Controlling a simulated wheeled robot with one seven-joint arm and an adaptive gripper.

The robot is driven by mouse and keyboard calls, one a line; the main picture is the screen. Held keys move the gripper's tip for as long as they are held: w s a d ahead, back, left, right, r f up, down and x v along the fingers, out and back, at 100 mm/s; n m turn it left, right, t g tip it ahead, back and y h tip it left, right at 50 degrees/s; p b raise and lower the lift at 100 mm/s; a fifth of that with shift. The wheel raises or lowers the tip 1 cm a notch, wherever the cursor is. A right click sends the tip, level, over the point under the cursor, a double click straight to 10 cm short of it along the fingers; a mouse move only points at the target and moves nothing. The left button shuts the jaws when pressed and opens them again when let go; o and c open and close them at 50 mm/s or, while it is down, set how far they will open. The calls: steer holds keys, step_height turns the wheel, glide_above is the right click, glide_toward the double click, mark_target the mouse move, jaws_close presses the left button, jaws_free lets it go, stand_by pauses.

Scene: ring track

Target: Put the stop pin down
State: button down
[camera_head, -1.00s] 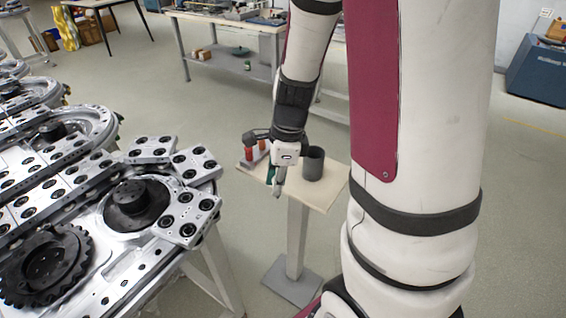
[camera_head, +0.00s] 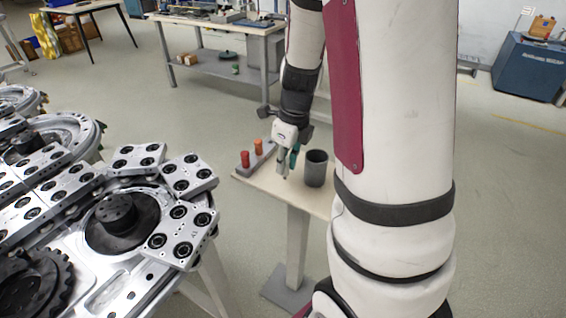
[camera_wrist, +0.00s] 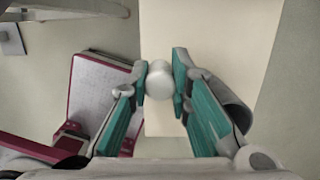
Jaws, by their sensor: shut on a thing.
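My gripper (camera_head: 288,168) is over the small pale stand (camera_head: 262,184), between a pin rack and a dark grey cup (camera_head: 316,170). In the wrist view, its two teal-padded fingers (camera_wrist: 160,82) are shut on a pale, round-topped stop pin (camera_wrist: 160,76). The pin sits between the fingertips, above the pale stand top (camera_wrist: 215,35). Its lower end is hidden, so I cannot tell whether it touches the stand. The grey rack (camera_head: 266,156) carries a red pin (camera_head: 245,158) and an orange pin (camera_head: 258,146).
A large metal ring track (camera_head: 60,200) with bolted plates and a black gear fills the left. A workbench (camera_head: 215,20) stands behind, and a blue machine (camera_head: 530,68) is at the back right. The cup stands close to the gripper's right side.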

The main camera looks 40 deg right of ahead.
steer(key=w+d, duration=0.1)
steer(key=w, duration=0.1)
steer(key=w+d, duration=0.1)
steer(key=d, duration=0.1)
steer(key=shift+w+f, duration=0.2)
steer(key=shift+w, duration=0.2)
steer(key=shift+f+b, duration=0.35)
steer(key=shift+f, duration=1.4)
steer(key=shift+f, duration=0.1)
steer(key=c, duration=1.5)
jaws_free()
steer(key=shift+f, duration=0.1)
steer(key=shift+o, duration=0.2)
